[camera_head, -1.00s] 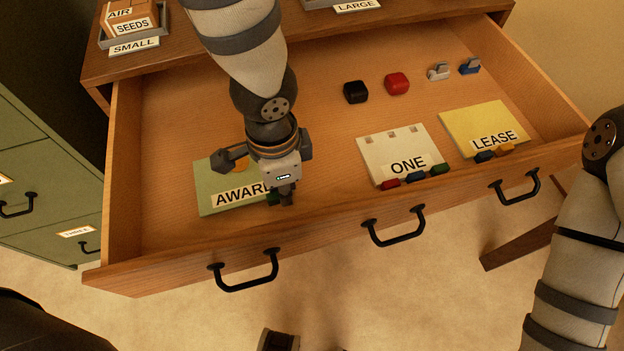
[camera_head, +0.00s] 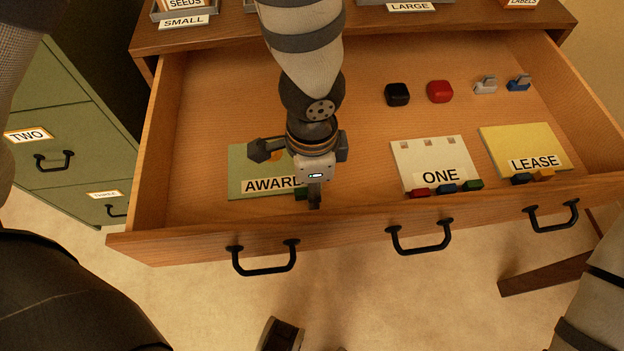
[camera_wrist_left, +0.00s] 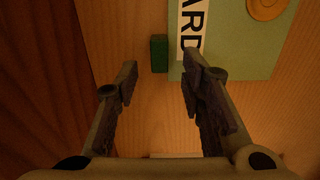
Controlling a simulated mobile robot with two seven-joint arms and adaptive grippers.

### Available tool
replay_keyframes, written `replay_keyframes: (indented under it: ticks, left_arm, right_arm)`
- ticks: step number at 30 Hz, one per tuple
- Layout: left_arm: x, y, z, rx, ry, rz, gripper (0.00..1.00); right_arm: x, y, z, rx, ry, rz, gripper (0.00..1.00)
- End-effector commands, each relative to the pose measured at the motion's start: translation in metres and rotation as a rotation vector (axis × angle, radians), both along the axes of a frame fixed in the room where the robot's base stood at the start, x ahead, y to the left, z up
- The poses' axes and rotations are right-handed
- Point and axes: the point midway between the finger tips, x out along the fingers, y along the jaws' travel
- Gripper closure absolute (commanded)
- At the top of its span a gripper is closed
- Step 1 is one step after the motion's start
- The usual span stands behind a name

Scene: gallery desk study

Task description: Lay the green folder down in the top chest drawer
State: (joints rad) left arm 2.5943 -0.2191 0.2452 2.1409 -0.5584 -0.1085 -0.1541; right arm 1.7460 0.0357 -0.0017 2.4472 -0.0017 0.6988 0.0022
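The green folder (camera_head: 244,163), labelled AWARD with its last letters covered, lies flat in the open top drawer (camera_head: 350,205), at the front left. It also shows in the left wrist view (camera_wrist_left: 238,45), with a round orange-brown seal and a dark green tab (camera_wrist_left: 159,53) on its edge. My left gripper (camera_head: 313,196) points down at the folder's right front end and hides part of it. In the left wrist view its fingers (camera_wrist_left: 158,80) are apart, with the tab just beyond and between the tips; I see no grip on it. My right gripper is out of view.
A cream folder ONE (camera_head: 430,158) and a yellow folder LEASE (camera_head: 520,142) lie to the right. Black (camera_head: 397,94) and red (camera_head: 440,91) blocks and two clips lie farther back. The drawer's front wall is close to my gripper. A green cabinet (camera_head: 65,125) stands left.

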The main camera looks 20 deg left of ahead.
Motion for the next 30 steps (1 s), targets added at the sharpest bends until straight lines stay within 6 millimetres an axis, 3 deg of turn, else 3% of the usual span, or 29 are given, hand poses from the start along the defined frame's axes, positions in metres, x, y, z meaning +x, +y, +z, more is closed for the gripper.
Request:
replay_keyframes:
  ticks: [5, 15, 18, 22, 30]
  left_arm:
    - [0.0, 0.0, 0.006, -0.001, -0.001, 0.001, 0.64]
    - [0.002, -0.001, 0.091, -0.005, -0.008, 0.002, 0.64]
    - [0.001, -0.001, 0.109, -0.003, -0.005, 0.001, 0.64]
    - [0.0, 0.0, 0.12, -0.001, -0.002, 0.0, 0.64]
    - [0.0, 0.0, 0.12, 0.0, 0.0, -0.001, 0.64]
  right_arm:
    - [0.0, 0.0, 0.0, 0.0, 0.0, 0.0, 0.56]
    - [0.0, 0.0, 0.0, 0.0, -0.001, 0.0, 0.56]
    - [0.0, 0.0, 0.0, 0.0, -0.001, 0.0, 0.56]
    - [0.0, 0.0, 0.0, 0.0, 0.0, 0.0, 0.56]
    - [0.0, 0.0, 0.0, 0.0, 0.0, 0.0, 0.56]
